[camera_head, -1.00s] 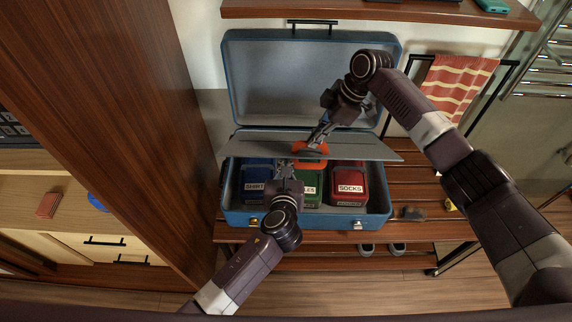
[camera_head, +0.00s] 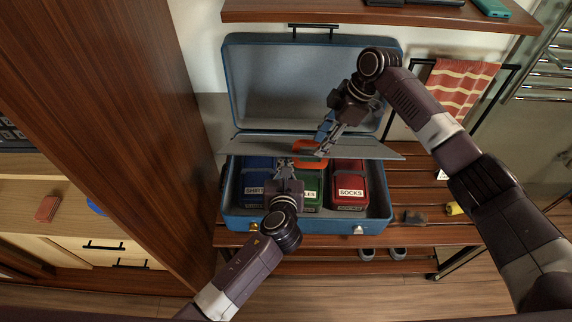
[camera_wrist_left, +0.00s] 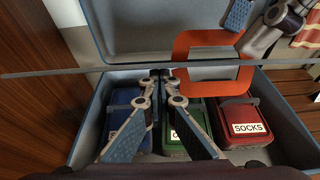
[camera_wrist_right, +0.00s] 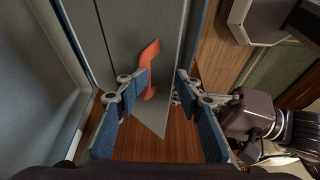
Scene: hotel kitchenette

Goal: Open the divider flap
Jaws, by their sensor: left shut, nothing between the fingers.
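The divider flap (camera_head: 365,150) is a thin grey panel inside the blue suitcase (camera_head: 226,203). It is raised above the packed compartment and tilted; the left wrist view shows it nearly edge-on (camera_wrist_left: 80,71). Its orange pull tab (camera_head: 305,147) also shows in the left wrist view (camera_wrist_left: 177,50). My left gripper (camera_head: 284,163) is shut and empty, its tips at or just under the flap's front edge; I cannot tell whether they touch. My right gripper (camera_head: 323,146) is open near the tab. In the right wrist view, flap and tab (camera_wrist_right: 150,70) show beyond its parted fingers.
Blue, green and red cases lie in the suitcase; the red one (camera_head: 349,190) reads SOCKS. The suitcase lid (camera_head: 310,80) stands open behind. A tall wooden panel (camera_head: 130,110) is close on the left, and a shelf (camera_head: 380,13) hangs above. The slatted bench (camera_head: 440,235) extends right.

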